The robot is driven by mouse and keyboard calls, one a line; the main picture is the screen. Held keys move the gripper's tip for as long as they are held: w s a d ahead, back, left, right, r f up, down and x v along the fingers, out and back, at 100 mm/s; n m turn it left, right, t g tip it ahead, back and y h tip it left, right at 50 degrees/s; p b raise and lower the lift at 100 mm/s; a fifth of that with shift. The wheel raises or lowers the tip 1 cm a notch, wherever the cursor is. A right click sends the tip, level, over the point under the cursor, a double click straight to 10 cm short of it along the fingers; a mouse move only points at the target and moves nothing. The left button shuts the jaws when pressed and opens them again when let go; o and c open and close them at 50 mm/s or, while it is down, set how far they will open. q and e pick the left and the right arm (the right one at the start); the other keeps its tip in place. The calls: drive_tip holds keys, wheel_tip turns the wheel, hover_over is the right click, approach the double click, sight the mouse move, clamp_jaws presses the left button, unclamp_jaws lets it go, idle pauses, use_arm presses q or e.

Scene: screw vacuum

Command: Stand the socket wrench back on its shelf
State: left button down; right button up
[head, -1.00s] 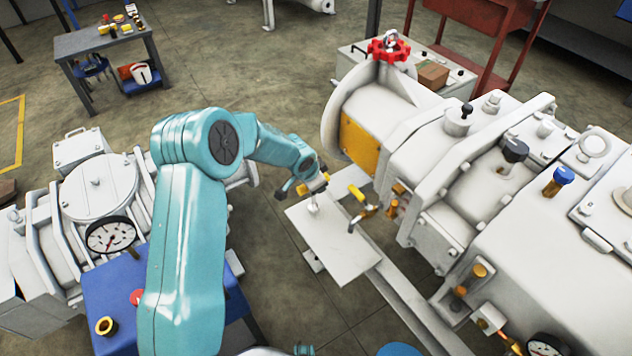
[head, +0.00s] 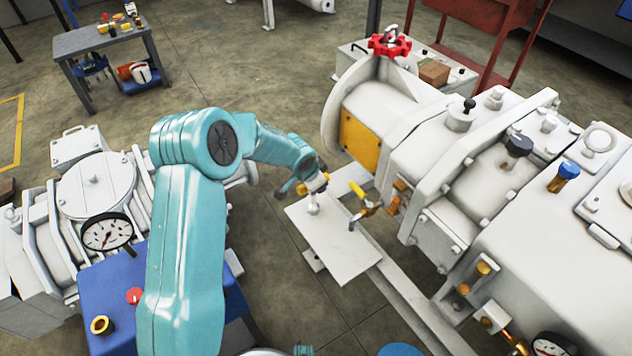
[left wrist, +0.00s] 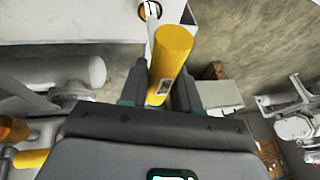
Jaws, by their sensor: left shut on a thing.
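The socket wrench (head: 315,186) has a yellow grip and a pale metal lower part. My left gripper (head: 304,186) is shut on its yellow grip and holds it roughly upright over the left part of the pale shelf plate (head: 345,250). The lower end appears to be at the plate's surface, but I cannot tell whether it touches. In the left wrist view, the yellow grip (left wrist: 172,50) sits between the two dark fingers of my left gripper (left wrist: 160,88). My right gripper is out of view.
A yellow-handled tap (head: 362,204) stands close to the right of the wrench. The large white vacuum machine (head: 470,170) fills the right side. A white machine with a gauge (head: 107,232) stands at left. Open floor (head: 270,270) lies left of the shelf.

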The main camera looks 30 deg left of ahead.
use_arm(q)
drive_tip(key=shift+f, duration=0.15)
idle(0.4)
drive_tip(key=shift+f+b, duration=0.1)
drive_tip(key=shift+b, duration=0.25)
unclamp_jaws()
idle(0.8)
drive_tip(key=shift+r+p, duration=0.75)
drive_tip(key=shift+r, duration=0.3)
